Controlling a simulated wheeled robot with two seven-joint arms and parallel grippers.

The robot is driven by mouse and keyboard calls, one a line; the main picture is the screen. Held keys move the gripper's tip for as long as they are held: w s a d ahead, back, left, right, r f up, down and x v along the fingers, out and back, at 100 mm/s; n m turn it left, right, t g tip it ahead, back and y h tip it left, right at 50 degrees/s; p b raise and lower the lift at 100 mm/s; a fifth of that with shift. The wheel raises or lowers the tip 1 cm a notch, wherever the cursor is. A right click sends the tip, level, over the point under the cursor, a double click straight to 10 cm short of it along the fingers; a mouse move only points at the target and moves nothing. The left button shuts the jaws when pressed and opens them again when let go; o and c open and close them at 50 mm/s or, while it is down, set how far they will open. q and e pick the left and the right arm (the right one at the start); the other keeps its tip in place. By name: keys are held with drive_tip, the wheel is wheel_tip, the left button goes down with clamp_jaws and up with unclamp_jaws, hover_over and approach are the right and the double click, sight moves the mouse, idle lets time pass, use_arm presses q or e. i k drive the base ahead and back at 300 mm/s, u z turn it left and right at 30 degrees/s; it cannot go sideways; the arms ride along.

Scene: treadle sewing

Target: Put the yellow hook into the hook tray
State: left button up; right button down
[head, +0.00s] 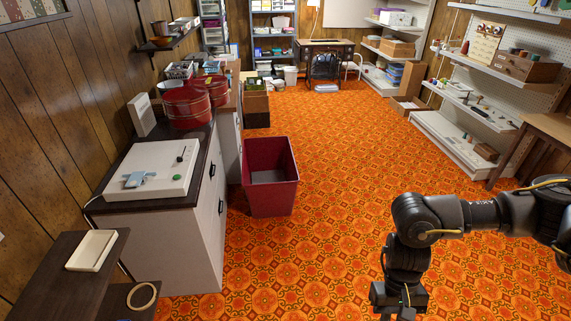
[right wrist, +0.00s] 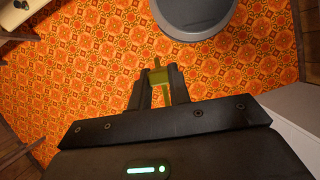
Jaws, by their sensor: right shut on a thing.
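My right gripper (right wrist: 158,84) is shut on the yellow hook (right wrist: 158,76) in the right wrist view. The hook is a small yellow piece between the fingers, its tip just past them, over the orange carpet. In the head view my right arm hangs down at the lower right over the carpet, and its fingers and the hook are out of sight. A shallow cream tray (head: 91,251) lies on a dark brown shelf at the lower left; I cannot tell for sure that it is the hook tray. My left gripper is not in view.
A dark red bin (head: 270,190) stands on the carpet beside a white cabinet (head: 180,243). A wooden ring (head: 142,296) lies on the lower brown shelf. White shelves (head: 455,142) line the right wall. The carpet in the middle is clear.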

sight(99, 244)
drive_tip(key=i, duration=3.15)
drive_tip(key=u, duration=5.2)
